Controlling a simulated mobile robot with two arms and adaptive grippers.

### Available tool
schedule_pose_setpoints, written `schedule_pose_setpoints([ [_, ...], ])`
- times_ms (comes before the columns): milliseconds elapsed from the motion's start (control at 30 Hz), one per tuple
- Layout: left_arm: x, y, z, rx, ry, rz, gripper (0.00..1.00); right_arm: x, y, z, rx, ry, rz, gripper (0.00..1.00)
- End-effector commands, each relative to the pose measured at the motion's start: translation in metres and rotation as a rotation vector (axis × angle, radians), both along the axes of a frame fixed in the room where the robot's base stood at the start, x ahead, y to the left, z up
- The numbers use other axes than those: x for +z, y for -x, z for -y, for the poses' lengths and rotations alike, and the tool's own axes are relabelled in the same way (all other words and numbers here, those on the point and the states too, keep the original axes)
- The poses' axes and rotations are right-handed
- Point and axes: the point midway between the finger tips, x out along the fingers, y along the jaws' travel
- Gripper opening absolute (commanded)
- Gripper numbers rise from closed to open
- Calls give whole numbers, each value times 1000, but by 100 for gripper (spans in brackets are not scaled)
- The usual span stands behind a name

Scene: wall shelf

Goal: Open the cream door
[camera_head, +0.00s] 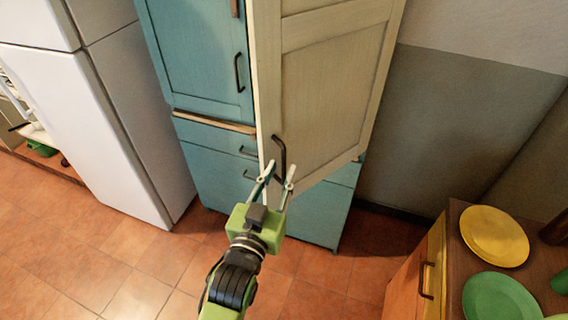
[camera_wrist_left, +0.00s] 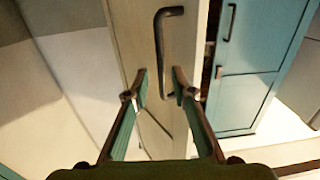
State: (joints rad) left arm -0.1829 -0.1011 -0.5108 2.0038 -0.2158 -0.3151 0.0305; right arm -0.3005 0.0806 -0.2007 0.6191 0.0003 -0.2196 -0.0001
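The cream door (camera_head: 335,95) stands partly open, swung out from the teal cabinet with its free edge toward me. Its dark bar handle (camera_head: 279,153) is upright near the lower free edge. My left gripper (camera_head: 279,174) is at the handle's lower end. My right gripper is in neither view.
The teal cabinet (camera_head: 200,60) has dark handles and drawers below. A white fridge (camera_head: 85,130) stands at left. At right, a wooden cabinet (camera_head: 455,240) carries a yellow plate (camera_head: 494,236) and a green plate (camera_head: 498,298). Tiled floor (camera_head: 140,260) is open in front.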

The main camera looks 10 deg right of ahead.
Motion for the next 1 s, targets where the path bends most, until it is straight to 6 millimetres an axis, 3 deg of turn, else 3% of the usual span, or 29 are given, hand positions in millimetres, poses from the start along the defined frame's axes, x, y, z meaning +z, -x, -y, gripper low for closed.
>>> schedule_pose_setpoints([
  [200,-1,43,-19,-1,-1,-3,24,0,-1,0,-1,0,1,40],
  [400,-1,67,-29,-1,0,-1,24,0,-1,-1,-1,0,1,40],
  [833,0,75,-33,-1,-1,0,24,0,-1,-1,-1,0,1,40],
  [933,-5,74,-33,-2,-4,-6,24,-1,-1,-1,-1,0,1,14],
  [1000,-19,73,-32,-3,-16,-26,24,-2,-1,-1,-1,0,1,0],
])
